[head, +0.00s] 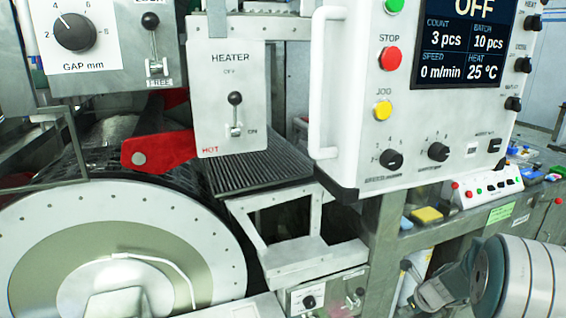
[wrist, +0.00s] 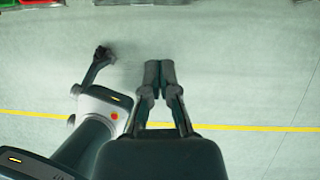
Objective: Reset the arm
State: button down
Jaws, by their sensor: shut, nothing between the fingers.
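My gripper (wrist: 159,72) is in the wrist view, its two fingers together and empty, above a bare grey-green floor (wrist: 230,85). There, part of my arm (head: 520,278) shows at the lower right, in front of the bench and apart from the machine.
The control panel (head: 400,130) with its screen (head: 460,50) reads OFF. Left of it are the heater panel (head: 231,140), a red bracket (head: 155,149) and a large round drum flange (head: 60,235). A bench (head: 440,233) with small items stands at right. A yellow line (wrist: 250,128) crosses the floor.

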jog(key=s+a+r+n, duration=0.5)
jog(key=a+r+n, duration=0.1)
jog(key=r+n, duration=0.2)
jog(key=s+a+r+n, duration=0.6)
jog(key=r+n, duration=0.2)
jog(key=r, duration=0.1)
jog(key=s+a+r+n+h, duration=0.1)
jog(key=s+a+r+n, duration=0.1)
jog(key=s+n, duration=0.5)
jog(key=s+a+r+n+t+h, duration=0.1)
jog(key=s+a+r+n, duration=0.2)
jog(key=s+n, duration=0.5)
jog(key=shift+s+h, duration=0.3)
jog(key=shift+s, duration=0.45)
jog(key=shift+a+r, duration=0.1)
jog(key=shift+a, duration=0.05)
